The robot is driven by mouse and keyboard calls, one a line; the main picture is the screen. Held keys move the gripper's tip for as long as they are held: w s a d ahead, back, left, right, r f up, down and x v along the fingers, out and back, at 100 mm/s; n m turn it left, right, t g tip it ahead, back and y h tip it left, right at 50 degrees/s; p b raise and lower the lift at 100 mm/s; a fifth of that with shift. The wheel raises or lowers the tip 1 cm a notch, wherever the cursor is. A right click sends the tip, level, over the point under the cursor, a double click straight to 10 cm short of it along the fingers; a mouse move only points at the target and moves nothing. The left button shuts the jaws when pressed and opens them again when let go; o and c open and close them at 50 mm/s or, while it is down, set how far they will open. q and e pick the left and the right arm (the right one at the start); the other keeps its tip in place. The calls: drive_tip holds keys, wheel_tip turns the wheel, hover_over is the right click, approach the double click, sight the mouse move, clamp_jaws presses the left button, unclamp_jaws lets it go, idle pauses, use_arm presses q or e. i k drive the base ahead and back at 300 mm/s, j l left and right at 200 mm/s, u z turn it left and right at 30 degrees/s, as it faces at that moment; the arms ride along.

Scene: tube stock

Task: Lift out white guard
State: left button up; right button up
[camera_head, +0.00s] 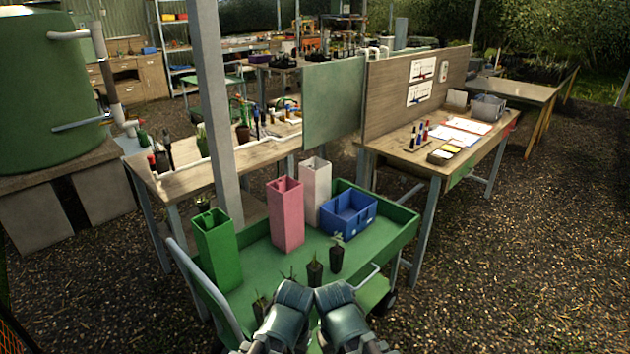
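The white guard (316,187) is a tall square tube standing upright on the green cart (262,262). It stands behind and right of the pink guard (286,216), which hides part of its lower left side. The blue crate (348,215) sits close to its right and covers part of its lower right side. A green guard (216,250) stands upright at the cart's left end. Dark parts of my two arms show side by side at the bottom middle, in front of the cart. I see no gripper fingers on either arm.
Several small dark pots with seedlings, one being a potted seedling (336,254), stand along the cart's near side. A grey post (214,110) rises behind the cart. A wooden bench (470,155) stands to the right. Open gravel lies at the right.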

sight(314, 173)
drive_tip(key=l+u, duration=0.1)
drive_tip(key=u, duration=0.6)
drive_tip(key=i+l+u, duration=0.15)
drive_tip(key=l+u, duration=0.2)
drive_tip(key=i+l+u, duration=0.15)
drive_tip(key=l+u, duration=0.15)
drive_tip(key=l, duration=0.15)
drive_tip(key=l+u, duration=0.65)
drive_tip(key=l, duration=2.75)
drive_tip(key=k, duration=0.05)
